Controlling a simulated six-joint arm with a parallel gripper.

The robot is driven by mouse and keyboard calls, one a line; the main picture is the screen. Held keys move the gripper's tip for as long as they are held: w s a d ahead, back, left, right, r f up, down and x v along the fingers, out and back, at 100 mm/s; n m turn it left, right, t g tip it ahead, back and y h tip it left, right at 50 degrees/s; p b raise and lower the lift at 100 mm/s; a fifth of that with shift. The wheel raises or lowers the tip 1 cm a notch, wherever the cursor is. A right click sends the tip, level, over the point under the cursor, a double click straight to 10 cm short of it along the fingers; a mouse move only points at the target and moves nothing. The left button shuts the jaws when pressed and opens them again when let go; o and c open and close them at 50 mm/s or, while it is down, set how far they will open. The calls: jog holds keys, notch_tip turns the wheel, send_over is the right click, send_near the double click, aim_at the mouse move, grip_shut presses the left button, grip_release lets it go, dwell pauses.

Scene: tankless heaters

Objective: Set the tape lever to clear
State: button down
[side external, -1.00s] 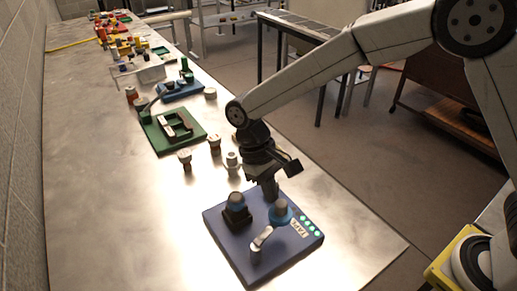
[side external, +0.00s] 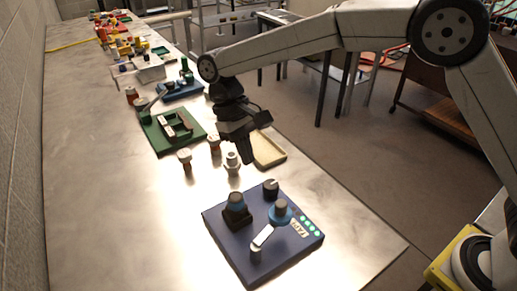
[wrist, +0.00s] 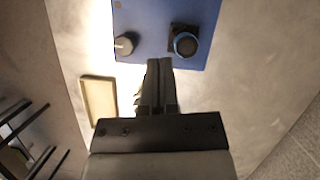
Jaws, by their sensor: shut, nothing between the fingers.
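The blue panel (side external: 225,238) lies on the near part of the metal bench and bears a label reading TAPE (side external: 298,228). A short silver lever (side external: 262,237) slants at the panel's near side. My gripper (side external: 248,160) is shut and empty, above the bench beyond the panel's far edge. In the wrist view, its fingertips (wrist: 159,62) point toward the panel (wrist: 150,15); the silver lever is out of that view.
A shallow cream tray (side external: 268,150) lies behind my gripper. Small fittings, including a white one (side external: 232,163), stand left of it. A green board (side external: 160,140) and other kits line the bench farther back. Bare bench lies left of the panel.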

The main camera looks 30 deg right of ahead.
jog(key=shift+v, duration=1.5)
jog(key=shift+d, duration=0.1)
jog(key=s+d+f+m+t+y, duration=0.1)
jog(key=s+d+f+t, duration=0.15)
jog(key=d, duration=0.45)
jog(key=s+d+f+m+t, duration=0.1)
jog(key=s+d+f, duration=0.15)
jog(key=d, duration=0.45)
jog(key=s+d+f+t, duration=0.3)
jog(key=s+d+f, duration=0.1)
jog(key=s+d, duration=0.4)
jog(key=s, duration=0.2)
jog(key=shift+s+d, duration=0.3)
jog(key=shift+s, duration=0.1)
